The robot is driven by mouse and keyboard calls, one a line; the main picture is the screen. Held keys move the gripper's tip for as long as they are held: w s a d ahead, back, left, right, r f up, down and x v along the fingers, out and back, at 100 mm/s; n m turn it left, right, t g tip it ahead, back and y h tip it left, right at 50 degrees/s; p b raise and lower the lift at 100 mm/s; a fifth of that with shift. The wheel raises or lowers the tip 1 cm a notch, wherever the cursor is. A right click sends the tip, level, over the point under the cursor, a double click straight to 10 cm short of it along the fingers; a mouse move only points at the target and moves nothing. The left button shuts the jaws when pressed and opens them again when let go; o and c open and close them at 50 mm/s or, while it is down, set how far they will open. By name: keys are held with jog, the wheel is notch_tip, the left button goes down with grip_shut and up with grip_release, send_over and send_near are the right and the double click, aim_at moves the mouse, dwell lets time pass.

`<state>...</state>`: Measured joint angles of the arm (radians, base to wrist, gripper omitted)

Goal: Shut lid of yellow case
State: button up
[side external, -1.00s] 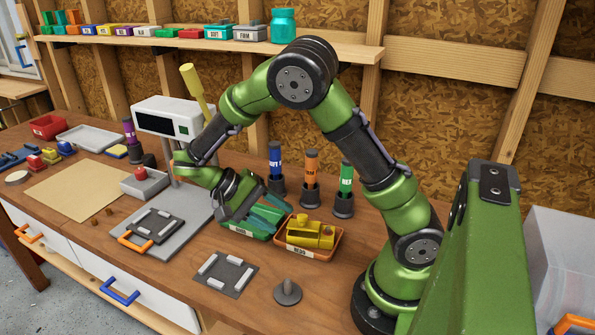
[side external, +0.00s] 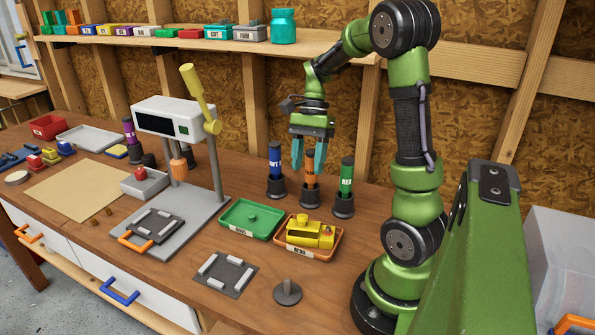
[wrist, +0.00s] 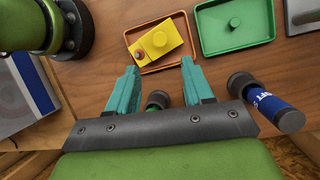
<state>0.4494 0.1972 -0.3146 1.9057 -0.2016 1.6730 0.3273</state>
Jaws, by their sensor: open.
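A yellow block-like item (side external: 310,235) with a round knob on top and a small dark part lies in an orange tray (side external: 316,257) labelled REDO. It also shows in the wrist view (wrist: 158,42). It is the likeliest yellow case, but I cannot make out a lid or whether one is open. My gripper (side external: 308,168) points down, with teal fingers apart and nothing between them. It hangs behind the orange tray, close above the orange-topped tube. In the wrist view my gripper (wrist: 159,66) has its fingertips just short of the tray's edge.
Blue (side external: 275,160), orange (side external: 311,163) and green (side external: 346,177) tubes stand in dark holders behind the trays. A green tray (side external: 235,228) lies left of the orange one. A press (side external: 165,118) with a yellow lever stands farther left.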

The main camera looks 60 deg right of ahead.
aim_at(302, 217)
jog(key=x, duration=1.2)
jog(key=shift+f, duration=0.2)
grip_shut()
jog(key=shift+s+a+f+h, duration=0.15)
jog(key=shift+a+h, duration=0.2)
jog(key=shift+h, duration=0.35)
jog(key=shift+s+a+f+t+h, duration=0.15)
jog(key=shift+a+t+h, duration=0.1)
jog(key=shift+h, duration=0.35)
jog(key=shift+w+a+f+t+h, duration=0.1)
jog(key=shift+f+t+h, duration=0.15)
jog(key=shift+h, duration=0.35)
grip_release()
jog(key=shift+r, duration=0.1)
notch_tip(302, 217, up, 17)
jog(key=d, duration=0.1)
jog(key=shift+d, duration=0.3)
